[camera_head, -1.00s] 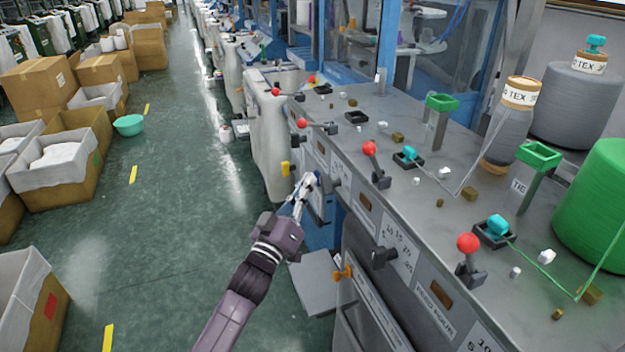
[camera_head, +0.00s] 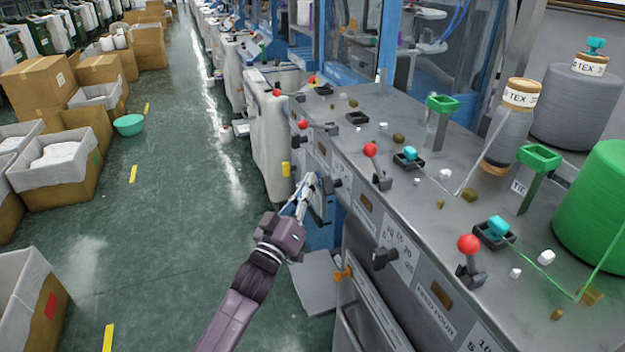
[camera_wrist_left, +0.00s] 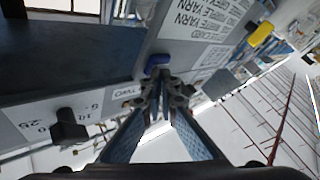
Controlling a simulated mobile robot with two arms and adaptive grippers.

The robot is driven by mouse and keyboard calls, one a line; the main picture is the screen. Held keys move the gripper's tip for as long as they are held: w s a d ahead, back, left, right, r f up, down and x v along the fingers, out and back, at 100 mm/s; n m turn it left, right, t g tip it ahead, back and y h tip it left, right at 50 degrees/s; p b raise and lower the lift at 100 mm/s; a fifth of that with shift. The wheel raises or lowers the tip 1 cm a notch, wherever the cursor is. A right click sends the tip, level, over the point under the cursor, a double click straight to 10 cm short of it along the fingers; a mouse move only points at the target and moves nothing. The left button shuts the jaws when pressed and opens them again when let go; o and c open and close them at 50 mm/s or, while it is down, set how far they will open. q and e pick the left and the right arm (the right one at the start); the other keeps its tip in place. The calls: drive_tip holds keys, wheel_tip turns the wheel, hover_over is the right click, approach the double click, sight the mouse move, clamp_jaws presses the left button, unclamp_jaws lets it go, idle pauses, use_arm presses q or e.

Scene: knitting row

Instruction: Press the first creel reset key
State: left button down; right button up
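My left gripper (camera_head: 312,180) reaches in beside the front panel of the long grey machine bench (camera_head: 362,213). In the left wrist view its two fingers (camera_wrist_left: 160,88) come together at the tips with nothing seen between them. A small blue key (camera_wrist_left: 157,62) stands out from the panel just beyond the fingertips. A small gap seems to be between them, but I cannot tell for sure whether they touch. In the head view the gripper mostly hides this spot. Whether this blue key is the first creel reset key cannot be read. My right gripper is not in view.
The bench top carries red-knobbed levers (camera_head: 370,150), a green yarn cone (camera_head: 603,205) and a grey cone (camera_head: 508,125).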

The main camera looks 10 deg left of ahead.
use_arm(q)
drive_tip(key=s+a+p, duration=0.1)
drive_tip(key=a, duration=0.1)
drive_tip(key=s+a+p, duration=0.1)
drive_tip(key=s+a, duration=0.1)
drive_tip(key=shift+s+a+f, duration=0.1)
drive_tip(key=shift+s+a, duration=0.05)
drive_tip(key=shift+a, duration=0.15)
idle(0.5)
